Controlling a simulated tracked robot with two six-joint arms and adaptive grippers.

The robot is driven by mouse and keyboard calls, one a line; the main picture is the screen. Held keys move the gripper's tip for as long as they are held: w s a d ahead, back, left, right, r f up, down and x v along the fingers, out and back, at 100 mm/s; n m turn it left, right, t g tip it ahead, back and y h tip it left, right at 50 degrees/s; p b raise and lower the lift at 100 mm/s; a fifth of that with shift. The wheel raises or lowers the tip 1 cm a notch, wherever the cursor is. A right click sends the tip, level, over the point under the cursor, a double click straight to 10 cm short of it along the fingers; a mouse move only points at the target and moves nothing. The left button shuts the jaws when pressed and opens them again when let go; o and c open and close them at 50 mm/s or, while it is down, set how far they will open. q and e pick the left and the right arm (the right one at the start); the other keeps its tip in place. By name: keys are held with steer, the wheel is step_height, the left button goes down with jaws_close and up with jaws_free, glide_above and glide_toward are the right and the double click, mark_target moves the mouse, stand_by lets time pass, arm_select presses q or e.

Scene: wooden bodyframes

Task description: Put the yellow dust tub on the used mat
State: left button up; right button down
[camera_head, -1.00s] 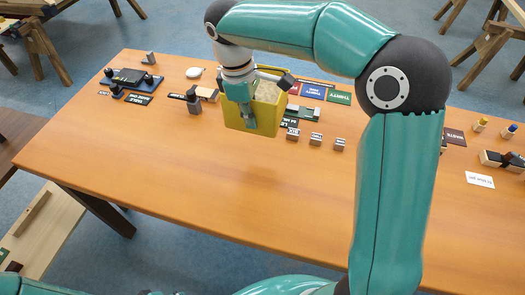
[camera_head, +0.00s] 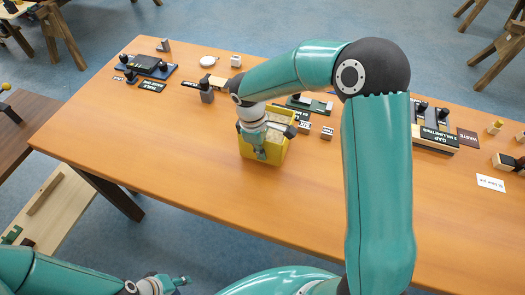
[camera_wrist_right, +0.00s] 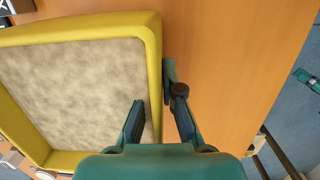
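The yellow dust tub (camera_head: 264,158) is a square open box with beige dust inside. It is near the middle of the table in the head view. In the right wrist view the tub (camera_wrist_right: 152,60) fills the left side. My right gripper (camera_head: 261,153) has one finger inside the tub and one outside, closed about its near wall; the fingers also show in the wrist view (camera_wrist_right: 155,112). I cannot tell whether the tub touches the table. My left gripper (camera_head: 183,281) is low in the head view, away from the table. I cannot make out a mat marked used.
The wooden table (camera_head: 190,165) is bare in front of and left of the tub. Small labelled blocks (camera_head: 327,133) stand just right of it. A brown waste card (camera_head: 468,137) and a white card (camera_head: 490,182) lie further right. My right arm hides part of the table.

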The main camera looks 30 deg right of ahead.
steer(key=shift+f, duration=0.4)
steer(key=shift+f, duration=0.1)
steer(key=c, duration=1.3)
jaws_free()
